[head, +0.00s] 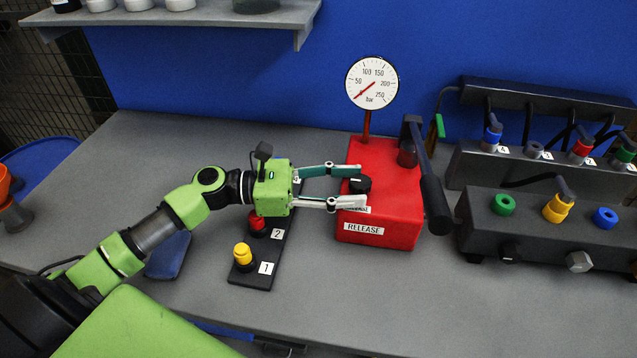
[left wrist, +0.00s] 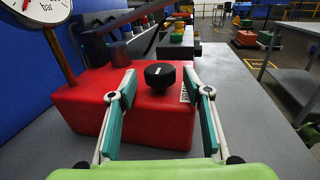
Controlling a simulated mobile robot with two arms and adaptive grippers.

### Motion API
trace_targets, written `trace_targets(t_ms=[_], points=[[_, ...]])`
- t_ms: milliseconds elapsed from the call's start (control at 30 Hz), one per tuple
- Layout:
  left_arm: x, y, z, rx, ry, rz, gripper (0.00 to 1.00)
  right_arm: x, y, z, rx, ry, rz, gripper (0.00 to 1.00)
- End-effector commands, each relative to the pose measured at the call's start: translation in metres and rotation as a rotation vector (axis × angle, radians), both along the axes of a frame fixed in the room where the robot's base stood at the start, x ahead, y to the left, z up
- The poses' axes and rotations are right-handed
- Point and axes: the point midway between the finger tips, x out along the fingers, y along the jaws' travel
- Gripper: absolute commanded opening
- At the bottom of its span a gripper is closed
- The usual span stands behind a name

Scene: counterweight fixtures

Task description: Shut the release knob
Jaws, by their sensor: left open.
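The release knob (head: 360,184) is a black round knob with a white mark, on top of the red pump block (head: 400,215) labelled RELEASE. It also shows in the left wrist view (left wrist: 160,76), centred beyond the fingertips. My left gripper (head: 345,186) is open, with one finger on each side of the knob's near side in the head view. In the left wrist view its two teal-padded fingers flank the knob with gaps on both sides. The right gripper is not in view.
A gauge (head: 372,82) stands behind the block, its needle near the low end. A black pump lever (head: 430,185) rises at the block's right. A button panel (head: 262,265) with yellow and red buttons lies below my left gripper. A coupling manifold (head: 530,225) stands right.

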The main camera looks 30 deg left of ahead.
Motion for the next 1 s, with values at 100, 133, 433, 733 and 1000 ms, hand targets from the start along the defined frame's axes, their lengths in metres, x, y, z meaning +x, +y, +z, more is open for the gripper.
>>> trace_targets(t_ms=[100,133,433,733,1000], points=[[-0.012,0.024,-0.002,0.002,0.005,0.003,0.45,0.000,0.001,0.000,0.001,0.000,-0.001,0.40],[-0.016,0.030,-0.002,0.002,0.005,0.002,0.45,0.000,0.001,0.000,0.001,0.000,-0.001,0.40],[-0.040,0.075,-0.001,0.001,0.002,0.001,0.45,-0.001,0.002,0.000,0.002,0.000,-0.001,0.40],[-0.045,0.084,0.000,0.000,0.000,-0.001,0.45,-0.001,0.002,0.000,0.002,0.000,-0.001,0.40],[-0.045,0.084,0.000,0.000,0.000,-0.001,0.45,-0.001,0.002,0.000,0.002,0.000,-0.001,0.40]])
